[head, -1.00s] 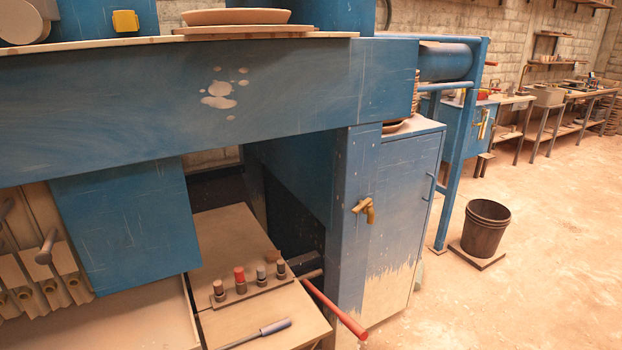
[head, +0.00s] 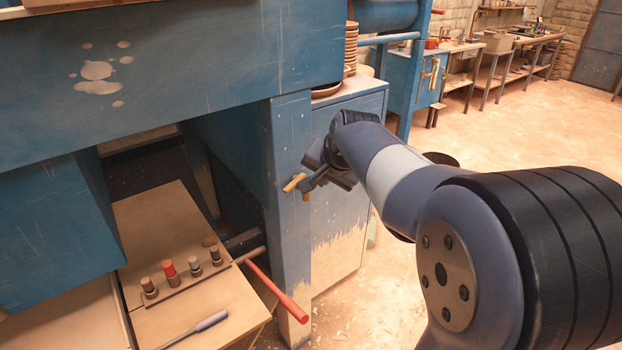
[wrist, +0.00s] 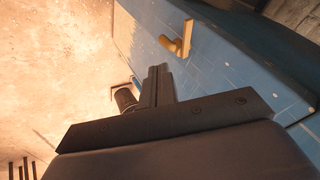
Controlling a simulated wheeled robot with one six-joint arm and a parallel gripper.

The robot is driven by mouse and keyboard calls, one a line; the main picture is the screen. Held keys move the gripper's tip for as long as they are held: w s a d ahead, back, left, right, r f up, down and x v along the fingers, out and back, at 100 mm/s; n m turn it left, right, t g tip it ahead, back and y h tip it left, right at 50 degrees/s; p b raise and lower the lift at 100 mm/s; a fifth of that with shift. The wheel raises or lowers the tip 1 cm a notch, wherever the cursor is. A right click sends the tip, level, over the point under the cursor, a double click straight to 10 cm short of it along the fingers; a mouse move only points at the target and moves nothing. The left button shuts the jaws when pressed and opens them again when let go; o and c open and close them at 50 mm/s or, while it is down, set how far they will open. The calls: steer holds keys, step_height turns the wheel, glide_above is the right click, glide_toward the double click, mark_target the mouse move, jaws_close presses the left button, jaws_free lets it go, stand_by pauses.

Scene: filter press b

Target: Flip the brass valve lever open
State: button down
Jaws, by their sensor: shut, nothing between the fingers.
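The brass valve lever (head: 292,184) sticks out from the blue post in the head view, partly covered by my gripper. In the wrist view the brass lever (wrist: 168,44) shows whole on the blue panel, just beyond the fingertips. My gripper (head: 305,187) is beside the lever on its right in the head view. In the wrist view my gripper (wrist: 158,70) is shut and empty, with a gap in the picture between its tips and the lever. The head view does not show whether they touch.
A red-handled bar (head: 277,291) juts out below the lever. Several short knobs (head: 170,271) and a screwdriver (head: 197,328) are on the bench at lower left. A blue cabinet (head: 345,215) stands behind my gripper. Open floor (head: 520,130) lies to the right.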

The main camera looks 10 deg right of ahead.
mark_target(293, 186)
steer(key=w+a+f+p, duration=0.2)
steer(key=w+a+f, duration=0.1)
steer(key=w+f, duration=0.4)
steer(key=shift+w+a+f, duration=0.2)
steer(key=shift+w+a, duration=0.05)
steer(key=shift+w, duration=0.35)
steer(key=shift+w+a, duration=0.35)
steer(key=shift+a, duration=0.5)
steer(key=shift+d, duration=0.15)
